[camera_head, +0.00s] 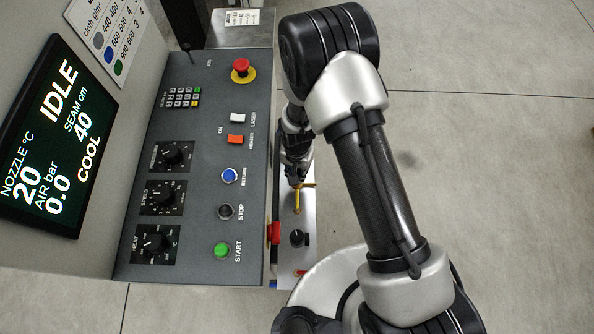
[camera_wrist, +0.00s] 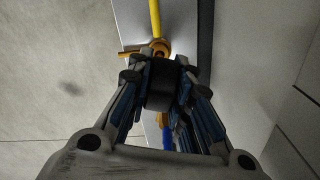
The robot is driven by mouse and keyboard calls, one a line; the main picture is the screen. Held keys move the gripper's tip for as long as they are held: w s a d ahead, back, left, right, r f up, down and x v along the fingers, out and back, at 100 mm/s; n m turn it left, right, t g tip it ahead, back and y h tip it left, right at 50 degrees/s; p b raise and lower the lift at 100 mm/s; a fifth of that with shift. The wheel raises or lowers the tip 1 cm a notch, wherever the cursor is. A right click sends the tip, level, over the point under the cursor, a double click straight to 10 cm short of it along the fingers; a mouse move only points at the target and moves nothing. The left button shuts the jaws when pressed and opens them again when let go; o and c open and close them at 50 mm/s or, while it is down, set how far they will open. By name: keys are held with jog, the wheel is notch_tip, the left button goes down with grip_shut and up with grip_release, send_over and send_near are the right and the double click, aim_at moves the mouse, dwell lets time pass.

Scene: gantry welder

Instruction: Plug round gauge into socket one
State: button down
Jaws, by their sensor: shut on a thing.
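My gripper (camera_wrist: 161,84) is shut on a dark, round, short body, which I take to be the round gauge (camera_wrist: 161,97). The gauge sits between the fingertips in the wrist view, and its dial face does not show. A brass fitting (camera_wrist: 160,47) is right beyond the gauge there; I cannot tell whether they touch. In the head view my gripper (camera_head: 297,170) is over the narrow light panel (camera_head: 309,214) beside the console, and the gauge cannot be made out. No socket can be made out, so I cannot tell which is socket one.
A yellow lever (camera_head: 297,201) lies by the fitting, with a black knob (camera_head: 297,238) below it. A red part (camera_head: 274,233) is at the panel's left edge. The control console (camera_head: 195,225) with buttons and dials stands left. Floor right is clear.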

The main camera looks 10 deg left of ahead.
jog(key=shift+f+b, duration=1.55)
jog(key=shift+f, duration=0.35)
jog(key=c, duration=1.4)
grip_release()
jog(key=shift+o, duration=0.2)
notch_tip(320, 180, up, 12)
